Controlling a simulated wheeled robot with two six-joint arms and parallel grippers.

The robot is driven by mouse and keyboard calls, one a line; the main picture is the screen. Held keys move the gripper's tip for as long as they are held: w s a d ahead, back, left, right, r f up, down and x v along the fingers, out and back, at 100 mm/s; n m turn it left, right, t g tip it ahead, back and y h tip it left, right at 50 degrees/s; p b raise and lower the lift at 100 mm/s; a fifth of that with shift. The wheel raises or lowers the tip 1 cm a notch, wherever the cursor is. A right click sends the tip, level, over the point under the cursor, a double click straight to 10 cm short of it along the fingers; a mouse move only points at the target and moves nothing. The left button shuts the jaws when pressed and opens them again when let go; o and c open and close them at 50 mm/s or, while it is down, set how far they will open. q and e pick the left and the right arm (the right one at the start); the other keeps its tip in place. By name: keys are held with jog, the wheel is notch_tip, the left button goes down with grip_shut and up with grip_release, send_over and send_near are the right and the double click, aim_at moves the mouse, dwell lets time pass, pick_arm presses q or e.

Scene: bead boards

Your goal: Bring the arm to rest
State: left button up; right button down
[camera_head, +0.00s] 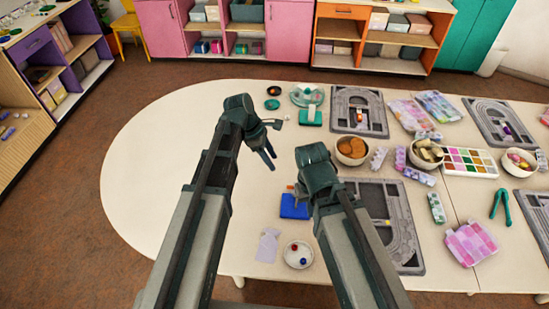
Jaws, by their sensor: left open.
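My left gripper (273,141) is over the pale table (150,180), left of the middle of the view. Its fingers are apart, with nothing seen between them. My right gripper (297,192) is near a blue block-like item (293,207). Its fingers are mostly hidden by its wrist, so I cannot tell whether it is open or shut, or whether it touches the blue item.
A grey bead board (359,111) lies at the back. Another board (408,250) is partly behind my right arm. A white dish (298,265) with a red and a blue bead, a bowl (351,161) and a green-based item (311,116) stand nearby. The table's left end is clear.

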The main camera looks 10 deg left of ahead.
pick_arm(q)
jog(key=s+d+f+m+y, duration=0.1)
jog(key=s+m+y, duration=0.4)
jog(key=s+m, duration=1.1)
jog(key=shift+s+d+f+m+y, duration=0.25)
jog(key=shift+s+m+y, duration=0.15)
jog(key=shift+m, duration=2.5)
